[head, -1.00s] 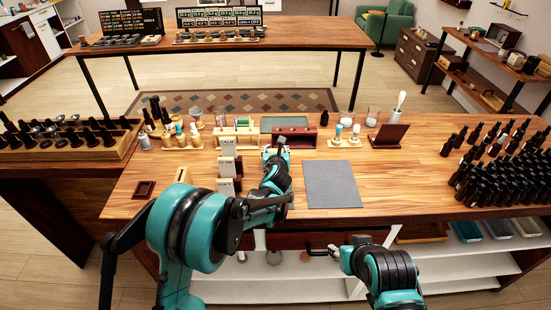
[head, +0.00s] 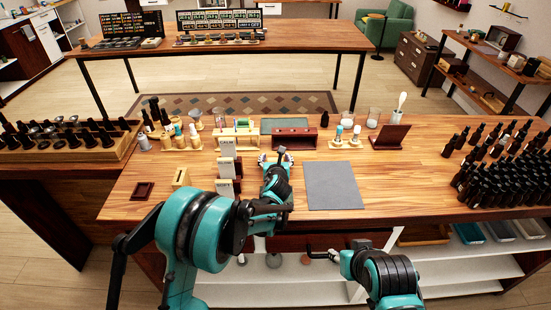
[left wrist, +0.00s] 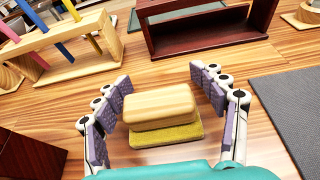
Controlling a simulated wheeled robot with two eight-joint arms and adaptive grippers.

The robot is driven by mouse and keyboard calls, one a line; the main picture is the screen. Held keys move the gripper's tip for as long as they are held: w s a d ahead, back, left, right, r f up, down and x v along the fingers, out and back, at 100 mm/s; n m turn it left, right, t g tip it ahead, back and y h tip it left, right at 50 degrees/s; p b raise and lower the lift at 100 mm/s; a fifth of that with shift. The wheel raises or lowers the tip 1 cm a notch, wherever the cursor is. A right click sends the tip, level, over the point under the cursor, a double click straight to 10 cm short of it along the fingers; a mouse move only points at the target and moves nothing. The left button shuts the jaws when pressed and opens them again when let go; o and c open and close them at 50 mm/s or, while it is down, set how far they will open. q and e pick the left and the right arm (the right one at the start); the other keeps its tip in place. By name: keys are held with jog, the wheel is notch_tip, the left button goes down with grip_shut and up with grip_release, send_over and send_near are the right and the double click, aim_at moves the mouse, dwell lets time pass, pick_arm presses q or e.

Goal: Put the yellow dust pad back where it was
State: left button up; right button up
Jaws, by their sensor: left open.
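The yellow dust pad (left wrist: 166,135) has a pale wooden block on top and lies flat on the wooden table in the left wrist view. My left gripper (left wrist: 160,80) is open, with its purple-padded fingers on either side of the pad and gaps between them and it. In the head view my left gripper (head: 275,160) is low over the table, left of the grey mat, and its arm hides the pad. My right gripper (head: 322,254) is below the table's front edge; its jaws are not clear.
The grey mat (head: 334,186) lies to the right. A dark red open box (head: 295,139) and a wooden rack with coloured sticks (left wrist: 68,48) stand behind the pad. White cards (head: 226,168) stand close on the left. The table's right middle is clear.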

pick_arm(q)
jog(key=shift+r, duration=0.25)
jog(key=p+v, duration=0.2)
jog(key=v, duration=1)
jog(key=shift+f, duration=0.1)
